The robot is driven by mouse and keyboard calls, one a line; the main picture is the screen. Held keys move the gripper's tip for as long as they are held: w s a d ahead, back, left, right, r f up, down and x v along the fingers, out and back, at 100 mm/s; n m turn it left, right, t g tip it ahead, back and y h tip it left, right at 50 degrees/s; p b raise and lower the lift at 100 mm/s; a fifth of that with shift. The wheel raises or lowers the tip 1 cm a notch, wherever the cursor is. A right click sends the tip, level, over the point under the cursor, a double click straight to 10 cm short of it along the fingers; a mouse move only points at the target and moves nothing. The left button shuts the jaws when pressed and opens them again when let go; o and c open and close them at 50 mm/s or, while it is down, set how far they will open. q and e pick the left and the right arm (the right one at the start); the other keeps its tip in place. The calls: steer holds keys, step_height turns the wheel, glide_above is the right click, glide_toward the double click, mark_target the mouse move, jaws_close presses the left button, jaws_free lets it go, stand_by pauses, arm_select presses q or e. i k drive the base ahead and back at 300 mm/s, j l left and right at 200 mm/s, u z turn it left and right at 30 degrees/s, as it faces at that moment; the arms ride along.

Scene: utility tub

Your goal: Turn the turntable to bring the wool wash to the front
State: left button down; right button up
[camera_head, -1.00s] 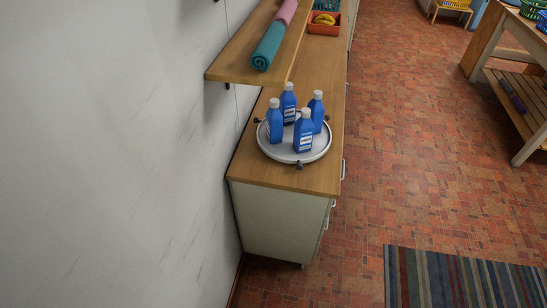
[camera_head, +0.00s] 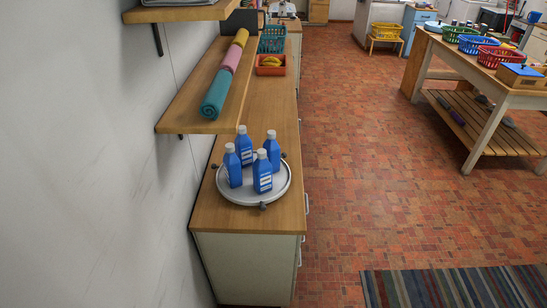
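A round white turntable (camera_head: 240,195) with dark knobs on its rim (camera_head: 263,206) stands near the front end of a wooden-topped counter (camera_head: 215,214). Several blue bottles with white caps and white labels stand upright on it: one at the left (camera_head: 232,170), one at the back (camera_head: 243,150), one at the right (camera_head: 273,151) and one at the front (camera_head: 262,177). The labels are too small to read, so I cannot tell which bottle is the wool wash. Neither of my grippers is in view.
A wall shelf (camera_head: 190,112) with rolled towels (camera_head: 215,95) overhangs the counter's left side behind the turntable. An orange basket (camera_head: 271,66) sits further back. A wooden table (camera_head: 480,75) stands at the right. The tiled floor (camera_head: 350,180) between is clear, with a striped rug (camera_head: 450,288) in front.

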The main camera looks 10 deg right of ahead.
mark_target(245, 194)
steer(key=i+l+u, duration=0.1)
steer(key=i, duration=0.2)
steer(key=i+l+u, duration=0.1)
steer(key=i+l, duration=0.15)
steer(key=i+l+u, duration=0.35)
steer(key=l+u, duration=0.15)
steer(key=l, duration=0.2)
steer(key=l+u, duration=0.15)
steer(key=l, duration=0.3)
steer(key=l+u, duration=0.2)
steer(key=l, duration=0.3)
steer(key=k+l+u, duration=0.15)
steer(key=l, duration=0.3)
steer(key=l+u, duration=0.2)
steer(key=l, duration=0.25)
steer(key=k+l+u, duration=0.15)
steer(key=l, duration=0.25)
steer(key=k+l+u, duration=0.2)
steer(key=l, duration=0.25)
steer(key=k+l+u, duration=0.15)
steer(key=l, duration=0.25)
steer(key=k+l+u, duration=0.2)
steer(key=l, duration=0.2)
steer(key=i, duration=0.05)
